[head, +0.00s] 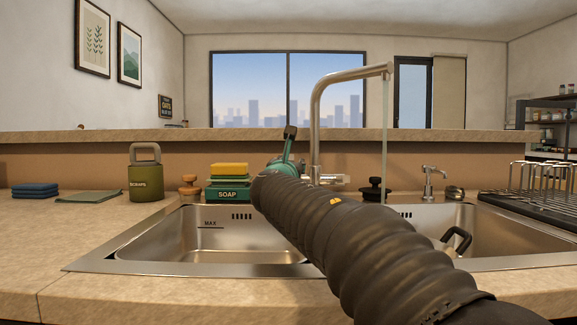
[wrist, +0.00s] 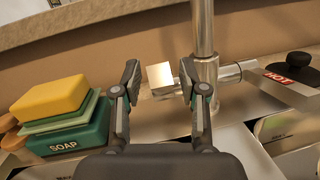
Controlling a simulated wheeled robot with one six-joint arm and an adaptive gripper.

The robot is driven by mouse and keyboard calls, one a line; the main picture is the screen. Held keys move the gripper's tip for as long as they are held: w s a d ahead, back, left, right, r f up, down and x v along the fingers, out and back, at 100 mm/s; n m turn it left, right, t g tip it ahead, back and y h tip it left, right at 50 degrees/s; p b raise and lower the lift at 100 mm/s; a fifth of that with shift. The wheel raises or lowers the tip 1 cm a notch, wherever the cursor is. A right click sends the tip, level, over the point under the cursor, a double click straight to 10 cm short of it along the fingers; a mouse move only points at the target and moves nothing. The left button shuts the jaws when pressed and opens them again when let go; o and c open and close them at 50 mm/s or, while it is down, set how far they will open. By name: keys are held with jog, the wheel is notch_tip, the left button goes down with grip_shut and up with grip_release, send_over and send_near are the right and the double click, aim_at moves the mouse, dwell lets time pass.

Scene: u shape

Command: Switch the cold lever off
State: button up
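The metal faucet (head: 316,115) rises behind the sink divider, and a thin pale stream (head: 385,135) falls from its spout. In the wrist view, the faucet column (wrist: 203,30) stands just right of my fingers. A pale square-ended lever (wrist: 160,78) on the column's left side appears between my fingertips; it seems to be the cold lever, but I see no label on it. My gripper (wrist: 159,82) is open, with one finger on each side of this lever and visible gaps. In the head view, my gripper (head: 289,148) is partly hidden by my arm.
A lever marked HOT (wrist: 280,80) points right from the faucet. A yellow sponge (wrist: 50,95) lies on a green stack with a SOAP box (wrist: 70,143), close left of my gripper. A black stopper (head: 375,190) stands right of the faucet. Two basins lie in front.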

jog(key=v, duration=1.2)
dwell(0.3)
